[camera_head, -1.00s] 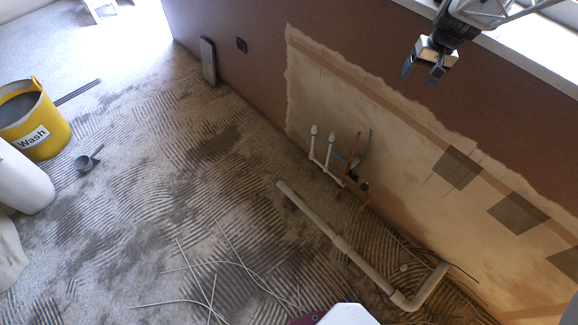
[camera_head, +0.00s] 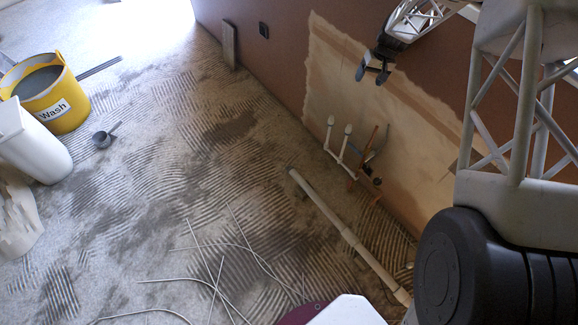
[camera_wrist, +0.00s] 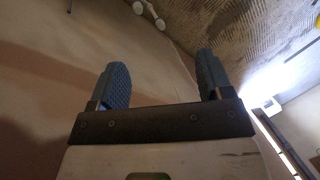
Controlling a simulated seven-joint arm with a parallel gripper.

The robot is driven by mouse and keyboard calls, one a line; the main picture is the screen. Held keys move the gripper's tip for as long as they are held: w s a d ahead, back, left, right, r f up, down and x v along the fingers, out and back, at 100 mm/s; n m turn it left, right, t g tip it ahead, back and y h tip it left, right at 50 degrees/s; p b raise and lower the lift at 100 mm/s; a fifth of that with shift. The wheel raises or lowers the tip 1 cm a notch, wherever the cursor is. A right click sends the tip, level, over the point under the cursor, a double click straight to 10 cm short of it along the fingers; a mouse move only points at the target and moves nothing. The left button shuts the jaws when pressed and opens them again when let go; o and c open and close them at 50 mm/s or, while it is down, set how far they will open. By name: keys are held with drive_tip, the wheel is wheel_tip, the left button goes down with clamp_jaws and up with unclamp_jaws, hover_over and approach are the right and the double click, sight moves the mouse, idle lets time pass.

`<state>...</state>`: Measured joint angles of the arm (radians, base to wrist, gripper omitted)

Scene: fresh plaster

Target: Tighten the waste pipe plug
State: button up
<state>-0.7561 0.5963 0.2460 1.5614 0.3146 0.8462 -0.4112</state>
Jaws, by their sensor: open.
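The long grey waste pipe (camera_head: 336,222) lies along the floor beside the wall. Its far end (camera_head: 294,174) is too small to tell a plug clearly. Two upright white pipes with rounded caps (camera_head: 331,120) stand at the wall, with copper pipes (camera_head: 366,160) to their right. My gripper (camera_head: 372,74) is open and empty, in front of the wall above these pipes. In the wrist view its two blue ridged fingers (camera_wrist: 162,64) stand wide apart with nothing between them. Two white pipe caps (camera_wrist: 160,23) show beyond them at the top. My arm hides the right end of the waste pipe.
A yellow bucket marked Wash (camera_head: 52,95), a white container (camera_head: 38,150) and a grey scoop (camera_head: 104,137) stand at the left. Thin loose rods or wires (camera_head: 215,285) lie on the ridged floor. The floor left of the waste pipe is mostly clear.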

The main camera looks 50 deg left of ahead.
drive_tip(key=a+f+n, duration=0.2)
drive_tip(key=a+f, duration=0.8)
drive_tip(key=f, duration=0.5)
drive_tip(key=n+g+h, duration=0.1)
drive_tip(key=n+g, duration=0.2)
drive_tip(key=n, duration=0.2)
approach(290, 169)
wheel_tip(290, 169, down, 2)
drive_tip(key=a, duration=0.3)
drive_tip(key=shift+f, duration=0.4)
drive_tip(key=shift+f, duration=0.1)
drive_tip(key=shift+x, duration=3.75)
drive_tip(key=shift+w+d, duration=0.15)
drive_tip(key=shift+c, duration=0.4)
